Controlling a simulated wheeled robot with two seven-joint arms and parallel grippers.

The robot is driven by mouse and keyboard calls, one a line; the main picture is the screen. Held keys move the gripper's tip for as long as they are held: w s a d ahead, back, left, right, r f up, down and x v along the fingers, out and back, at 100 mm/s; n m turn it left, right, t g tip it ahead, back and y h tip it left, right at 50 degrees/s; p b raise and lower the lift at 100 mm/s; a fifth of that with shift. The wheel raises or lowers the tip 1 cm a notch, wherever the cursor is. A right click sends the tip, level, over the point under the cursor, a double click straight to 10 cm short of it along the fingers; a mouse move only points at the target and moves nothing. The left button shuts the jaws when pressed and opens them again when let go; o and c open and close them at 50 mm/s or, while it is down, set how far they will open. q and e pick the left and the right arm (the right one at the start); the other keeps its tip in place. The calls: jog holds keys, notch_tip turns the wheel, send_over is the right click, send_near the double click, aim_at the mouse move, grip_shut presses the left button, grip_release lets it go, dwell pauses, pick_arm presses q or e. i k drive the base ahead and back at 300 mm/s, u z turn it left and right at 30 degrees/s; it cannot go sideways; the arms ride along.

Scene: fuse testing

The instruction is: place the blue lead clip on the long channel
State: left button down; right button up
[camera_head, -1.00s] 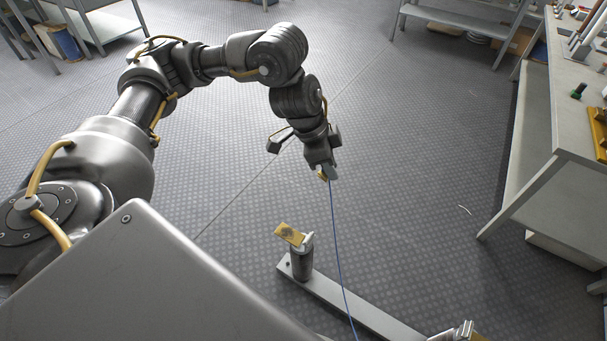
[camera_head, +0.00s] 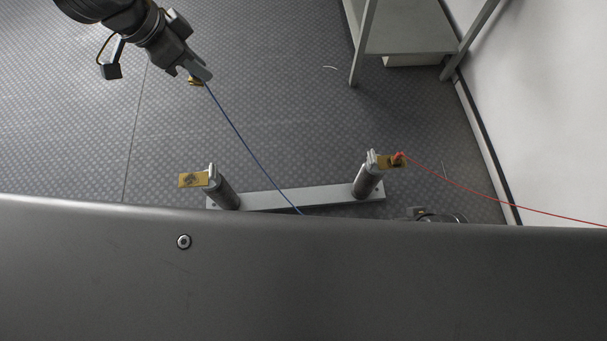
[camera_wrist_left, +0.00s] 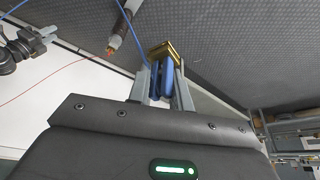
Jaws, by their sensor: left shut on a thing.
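My left gripper (camera_head: 203,76) is at the upper left of the head view, shut on the blue lead clip. In the left wrist view the blue clip (camera_wrist_left: 166,78) sits between the fingers, with a brass-coloured part (camera_wrist_left: 163,50) at its tip. A blue lead (camera_head: 250,152) runs from it down past the grey bar. The long grey bar (camera_head: 290,199), apparently the channel, carries a dark post at each end. The left post (camera_head: 222,190) has a brass plate (camera_head: 192,180). The gripper is apart from the bar, beyond its left end. My right arm (camera_head: 435,216) barely shows; its fingers are unclear.
A red clip (camera_head: 399,156) with a red lead (camera_head: 480,192) is at the right post (camera_head: 368,182). A grey bench (camera_head: 410,25) stands upper right beside a white wall (camera_head: 540,100). The floor around the left gripper is clear. My body covers the lower picture.

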aim_at(285, 199)
jog(key=z, duration=3.1)
jog(key=k, duration=2.7)
jog(key=u, duration=0.2)
jog(key=i, duration=0.95)
